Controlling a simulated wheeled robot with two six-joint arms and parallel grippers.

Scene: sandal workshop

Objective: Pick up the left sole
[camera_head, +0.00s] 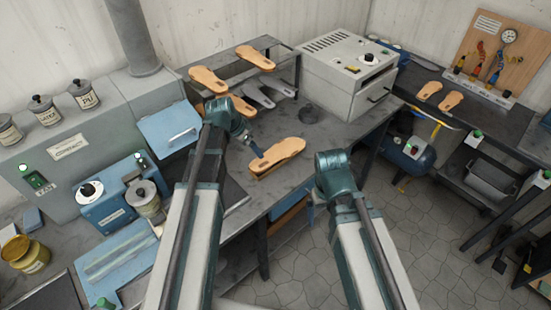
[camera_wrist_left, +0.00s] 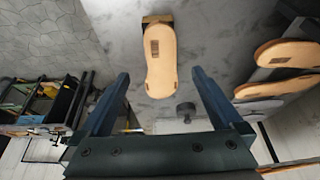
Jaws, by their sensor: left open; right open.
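A tan sole (camera_head: 280,153) lies at the front of the grey workbench, apparently raised on a small support. It also shows in the left wrist view (camera_wrist_left: 161,62), upright in the picture with a dark patch on it, ahead of and between my fingers. My left gripper (camera_wrist_left: 159,76) is open and empty, its two fingers spread wider than the sole. In the head view my left gripper (camera_head: 254,146) is just left of the sole, its fingers partly hidden. My right gripper (camera_head: 333,163) is right of the sole, apart from it, its fingertips hidden. I cannot tell which sole is the left one.
A rack (camera_head: 232,69) behind holds several tan soles and grey pieces. A grey machine (camera_head: 345,80) stands at the back. Two more tan soles (camera_head: 428,90) lie on the right bench. A blue machine (camera_head: 108,197) stands left.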

